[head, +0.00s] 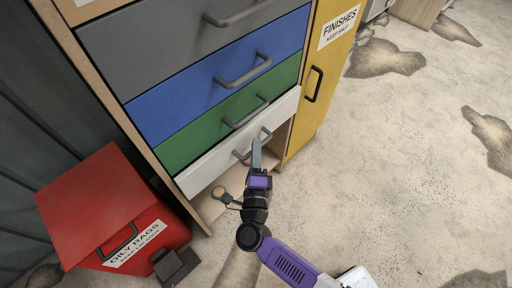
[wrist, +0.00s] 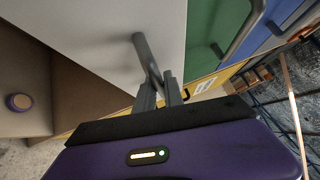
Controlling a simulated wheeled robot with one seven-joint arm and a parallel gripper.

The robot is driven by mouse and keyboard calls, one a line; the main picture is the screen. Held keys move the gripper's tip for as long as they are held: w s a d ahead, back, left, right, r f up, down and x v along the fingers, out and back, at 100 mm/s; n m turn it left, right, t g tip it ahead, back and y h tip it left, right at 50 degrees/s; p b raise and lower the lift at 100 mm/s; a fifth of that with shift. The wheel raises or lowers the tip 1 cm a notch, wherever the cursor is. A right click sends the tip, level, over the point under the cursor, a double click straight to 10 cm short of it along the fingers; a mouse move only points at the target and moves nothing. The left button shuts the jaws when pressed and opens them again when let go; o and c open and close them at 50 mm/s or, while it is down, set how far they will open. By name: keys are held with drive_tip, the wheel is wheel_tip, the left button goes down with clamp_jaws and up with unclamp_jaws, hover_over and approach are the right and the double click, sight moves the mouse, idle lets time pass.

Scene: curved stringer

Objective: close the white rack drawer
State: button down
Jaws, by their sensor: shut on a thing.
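The white rack drawer (head: 212,170) is the lowest drawer front in the rack, just below the green one. It also fills the upper left of the wrist view (wrist: 95,35). No drawer interior shows above it, and I cannot tell how far it stands out. Its grey bar handle (wrist: 146,55) runs between my fingers in the wrist view. My gripper (head: 256,146) is at the handle in the head view and is shut on it (wrist: 160,90). The fingers hide part of the handle.
Green (head: 203,138), blue (head: 180,103) and grey (head: 160,48) drawers sit above. A yellow door (head: 318,85) stands to the right. An open wooden compartment (head: 207,207) lies below. A red oily-rags bin (head: 95,200) stands left. The floor (head: 400,150) at right is clear.

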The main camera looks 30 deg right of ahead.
idle(0.4)
drive_tip(key=shift+w+a+b, duration=0.2)
drive_tip(key=shift+w+a, duration=0.05)
drive_tip(key=shift+w, duration=0.4)
drive_tip(key=shift+w+a+b, duration=0.2)
drive_tip(key=shift+w+a, duration=0.05)
drive_tip(key=shift+w, duration=0.35)
drive_tip(key=c, duration=1.5)
unclamp_jaws()
drive_tip(key=shift+o, duration=0.2)
drive_tip(key=v, duration=0.7)
drive_tip(key=shift+s+p, duration=0.35)
